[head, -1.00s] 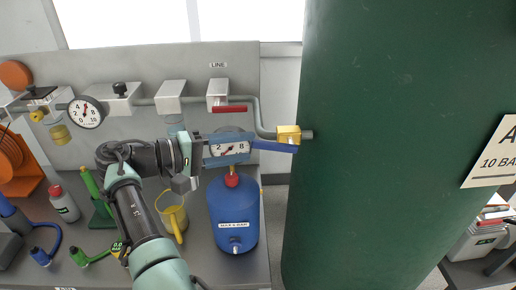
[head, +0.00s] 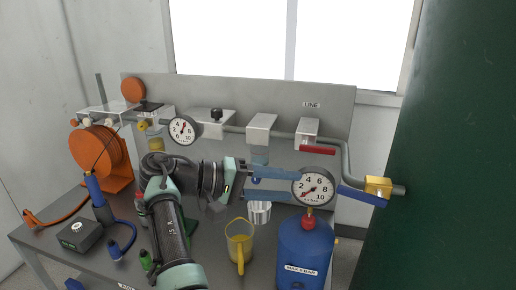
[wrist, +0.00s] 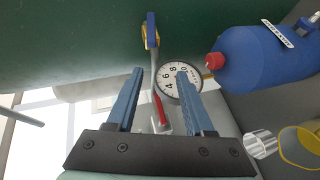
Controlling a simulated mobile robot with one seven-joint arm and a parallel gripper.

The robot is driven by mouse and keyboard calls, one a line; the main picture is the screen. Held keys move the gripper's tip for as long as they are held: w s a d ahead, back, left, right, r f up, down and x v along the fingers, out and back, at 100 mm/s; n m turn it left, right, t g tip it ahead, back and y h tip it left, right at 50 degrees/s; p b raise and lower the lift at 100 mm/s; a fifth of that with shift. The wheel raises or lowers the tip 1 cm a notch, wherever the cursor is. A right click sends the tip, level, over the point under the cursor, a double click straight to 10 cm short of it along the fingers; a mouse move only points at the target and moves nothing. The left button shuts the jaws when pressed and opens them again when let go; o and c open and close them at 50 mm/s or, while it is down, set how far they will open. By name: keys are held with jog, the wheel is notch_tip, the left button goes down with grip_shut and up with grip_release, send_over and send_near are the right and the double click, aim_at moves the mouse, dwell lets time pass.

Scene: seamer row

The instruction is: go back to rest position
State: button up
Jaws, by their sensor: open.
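My gripper (head: 285,184) is open, with its two blue fingers pointing right in the head view. It also shows in the wrist view (wrist: 160,74), with nothing held between the fingers. The pressure gauge (head: 313,187) on the blue tank (head: 304,250) is just beyond the fingertips in the head view. In the wrist view the right finger overlaps the edge of the gauge (wrist: 173,84). I cannot tell whether they touch. My arm reaches up from the bottom of the head view over the bench.
A yellow valve (head: 378,186) with a blue lever (head: 361,197) ends the pipe beside the green vessel (head: 462,150). A red handle (head: 318,150) is on the panel. A yellow jug (head: 239,240) and a clear cup (head: 259,212) stand under my gripper. An orange reel (head: 98,153) is left.

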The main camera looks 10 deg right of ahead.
jog(key=w+a+r+n+t+y, duration=0.1)
jog(key=w+a+r+t+y, duration=0.2)
jog(key=w+a+t+y, duration=0.4)
notch_tip(320, 180, up, 9)
jog(key=s+a+t+y, duration=0.2)
jog(key=s+t+y, duration=0.1)
jog(key=t, duration=0.4)
jog(key=s+a+r+t+y, duration=0.1)
jog(key=s+r+t+y, duration=0.4)
jog(key=s+r+t, duration=0.6)
jog(key=s+r+p, duration=0.1)
jog(key=s+r, duration=0.9)
jog(key=s, duration=0.3)
jog(key=shift+s+a+r+m+t, duration=0.15)
jog(key=shift+s+r+m+t, duration=0.15)
jog(key=shift+s+r+t, duration=0.1)
